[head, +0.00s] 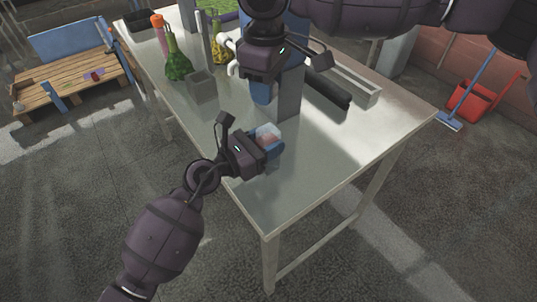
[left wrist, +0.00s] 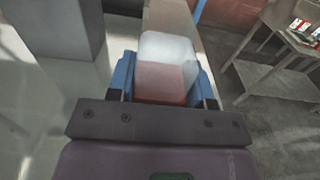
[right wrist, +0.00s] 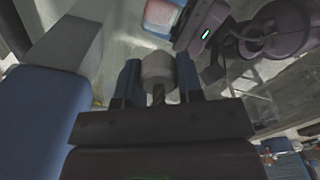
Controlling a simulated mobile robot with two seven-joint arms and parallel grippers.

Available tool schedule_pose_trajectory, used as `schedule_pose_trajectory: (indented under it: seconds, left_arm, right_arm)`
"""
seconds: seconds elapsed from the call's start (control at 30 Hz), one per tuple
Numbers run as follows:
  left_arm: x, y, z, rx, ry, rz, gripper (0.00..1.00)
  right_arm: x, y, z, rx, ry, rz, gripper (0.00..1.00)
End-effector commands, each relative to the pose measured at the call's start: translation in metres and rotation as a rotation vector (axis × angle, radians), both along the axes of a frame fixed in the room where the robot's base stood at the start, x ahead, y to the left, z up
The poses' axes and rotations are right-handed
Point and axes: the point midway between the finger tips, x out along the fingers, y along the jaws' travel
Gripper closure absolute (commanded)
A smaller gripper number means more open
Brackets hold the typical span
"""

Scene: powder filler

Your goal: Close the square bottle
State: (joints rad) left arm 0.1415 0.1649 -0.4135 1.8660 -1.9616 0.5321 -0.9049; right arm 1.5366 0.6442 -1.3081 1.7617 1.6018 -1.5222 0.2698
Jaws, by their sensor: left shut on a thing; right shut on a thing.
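The square bottle (head: 268,133) is clear with pinkish contents and sits between the blue fingers of my left gripper (head: 268,146), over the table's near left part. In the left wrist view, the bottle (left wrist: 165,68) is gripped from both sides. It also shows at the top of the right wrist view (right wrist: 162,14). My right gripper (right wrist: 160,85) is shut on a small pale grey rounded piece, which looks like a cap (right wrist: 157,66), apart from the bottle. In the head view, my right gripper (head: 262,93) is above and behind the bottle; its cap is hidden there.
A grey block (head: 289,96) with a blue part behind stands next to my right gripper. A grey open box (head: 200,86), a green bottle (head: 177,58) and a long tray (head: 355,80) are farther back. The table's right front (head: 320,150) is clear.

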Motion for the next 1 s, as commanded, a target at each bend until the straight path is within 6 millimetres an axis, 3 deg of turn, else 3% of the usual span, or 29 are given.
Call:
schedule_pose_trajectory:
  seconds: [0.17,0.6,1.0]
  left_arm:
    - [0.000,0.000,0.000,0.000,0.000,0.000,0.96]
    - [0.000,0.000,0.000,0.000,0.000,0.000,0.96]
    - [0.000,0.000,0.000,0.000,0.000,0.000,0.96]
  right_arm:
    - [0.000,0.000,-0.002,-0.001,0.001,0.000,0.88]
    - [0.000,0.001,-0.049,0.000,0.001,0.000,0.88]
    - [0.000,0.000,-0.050,0.000,0.000,0.000,0.88]
